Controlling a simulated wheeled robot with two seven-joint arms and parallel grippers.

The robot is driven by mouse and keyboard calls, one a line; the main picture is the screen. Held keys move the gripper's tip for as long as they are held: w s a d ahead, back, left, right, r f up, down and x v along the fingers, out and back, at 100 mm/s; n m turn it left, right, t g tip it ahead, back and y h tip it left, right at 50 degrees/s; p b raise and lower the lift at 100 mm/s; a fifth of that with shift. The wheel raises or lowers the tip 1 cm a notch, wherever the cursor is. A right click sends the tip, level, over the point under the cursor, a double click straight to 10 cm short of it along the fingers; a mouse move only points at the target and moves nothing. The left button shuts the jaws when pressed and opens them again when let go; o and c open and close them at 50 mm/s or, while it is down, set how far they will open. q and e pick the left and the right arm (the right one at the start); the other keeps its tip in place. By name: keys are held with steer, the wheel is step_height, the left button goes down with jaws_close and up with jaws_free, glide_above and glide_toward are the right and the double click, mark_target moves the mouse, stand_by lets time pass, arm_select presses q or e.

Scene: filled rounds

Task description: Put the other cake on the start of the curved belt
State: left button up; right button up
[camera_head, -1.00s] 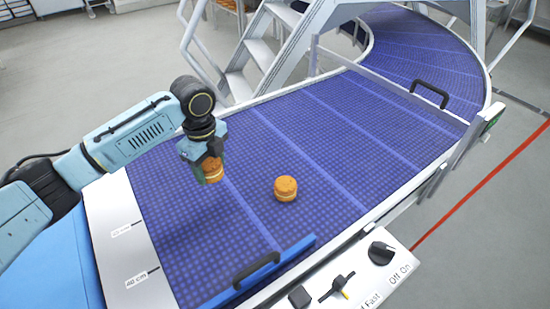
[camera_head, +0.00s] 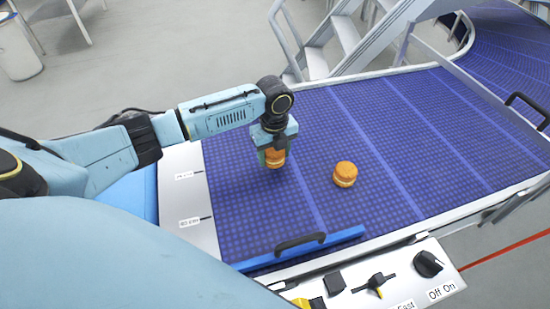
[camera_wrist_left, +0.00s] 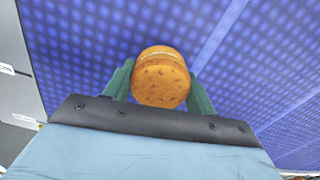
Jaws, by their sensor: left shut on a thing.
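My left gripper (camera_head: 273,160) is shut on a round orange-brown cake (camera_head: 275,157) with a pale filling band. In the left wrist view the held cake (camera_wrist_left: 161,80) sits between the green fingers of the left gripper (camera_wrist_left: 160,85). A second, similar cake (camera_head: 345,174) stands on the blue belt to the right of the gripper, apart from it. My right gripper is not in view.
A blue bar with a dark handle (camera_head: 300,243) crosses the belt's near end. A control panel with knobs (camera_head: 375,283) lies in front. A white edge plate with marks (camera_head: 190,205) borders the belt at left. Metal stairs (camera_head: 345,40) stand behind. The belt right of the second cake is clear.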

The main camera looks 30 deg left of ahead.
arm_select(q)
steer(key=shift+f, duration=1.2)
steer(key=shift+f, duration=0.15)
steer(key=o, duration=0.7)
step_height(320, 180, up, 12)
steer(key=shift+r+p, duration=0.2)
steer(key=shift+p, duration=0.1)
